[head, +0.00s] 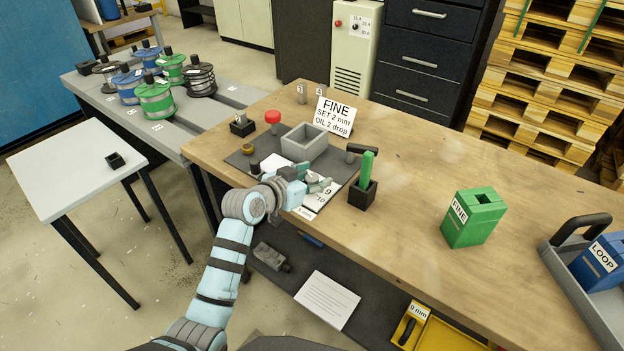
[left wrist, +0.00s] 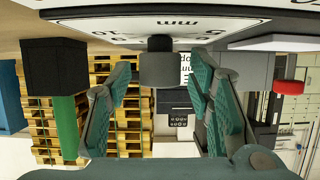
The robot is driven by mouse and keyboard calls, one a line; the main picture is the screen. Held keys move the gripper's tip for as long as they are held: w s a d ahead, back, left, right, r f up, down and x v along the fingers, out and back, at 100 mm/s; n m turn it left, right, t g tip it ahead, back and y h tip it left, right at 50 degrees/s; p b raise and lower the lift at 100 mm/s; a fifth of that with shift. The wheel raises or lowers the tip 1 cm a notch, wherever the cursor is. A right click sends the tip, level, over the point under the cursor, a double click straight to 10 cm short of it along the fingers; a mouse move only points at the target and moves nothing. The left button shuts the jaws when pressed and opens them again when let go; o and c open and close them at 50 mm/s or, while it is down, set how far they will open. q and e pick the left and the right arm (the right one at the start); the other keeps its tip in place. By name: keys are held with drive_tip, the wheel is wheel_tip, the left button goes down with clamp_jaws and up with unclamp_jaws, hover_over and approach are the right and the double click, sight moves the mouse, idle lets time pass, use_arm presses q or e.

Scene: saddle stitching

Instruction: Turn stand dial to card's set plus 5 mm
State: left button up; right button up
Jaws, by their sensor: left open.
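The card (head: 336,117) stands at the back of the mat and reads FINE, SET 2 mm, OIL 2 drop. The stand's white dial plate (head: 325,194) lies at the mat's front edge, with 9 and 10 legible. The plate also shows upside down at the top of the left wrist view (left wrist: 100,27). My left gripper (head: 311,179) is over the plate and covers part of it. In the left wrist view a grey knob (left wrist: 160,66) sits between its open fingers, with gaps on both sides. The dial's setting cannot be read. My right gripper is not in view.
A green FINE block (head: 474,217) is to the right. The wooden tabletop (head: 420,185) between is clear.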

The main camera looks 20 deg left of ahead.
use_arm(q)
clamp_jaws()
drive_tip(key=shift+f+m+g+h+b, duration=0.15)
drive_tip(key=shift+m+g+h+b, duration=0.35)
drive_tip(key=shift+m+h+b, duration=0.55)
drive_tip(key=m+g+h+b, duration=0.3)
drive_tip(key=m+h+b, duration=0.1)
drive_tip(key=b, duration=0.2)
drive_tip(key=shift+f+m+g+b, duration=0.1)
drive_tip(key=shift+m+g+b, duration=0.2)
drive_tip(key=shift+b, duration=0.1)
drive_tip(key=shift+m+g+h+b, duration=0.55)
drive_tip(key=shift+m+g+b, duration=0.25)
drive_tip(key=shift+b, duration=0.35)
drive_tip(key=shift+r+m+g+b, duration=0.25)
drive_tip(key=shift+m+g+b, duration=0.1)
drive_tip(key=shift+g+b, duration=0.05)
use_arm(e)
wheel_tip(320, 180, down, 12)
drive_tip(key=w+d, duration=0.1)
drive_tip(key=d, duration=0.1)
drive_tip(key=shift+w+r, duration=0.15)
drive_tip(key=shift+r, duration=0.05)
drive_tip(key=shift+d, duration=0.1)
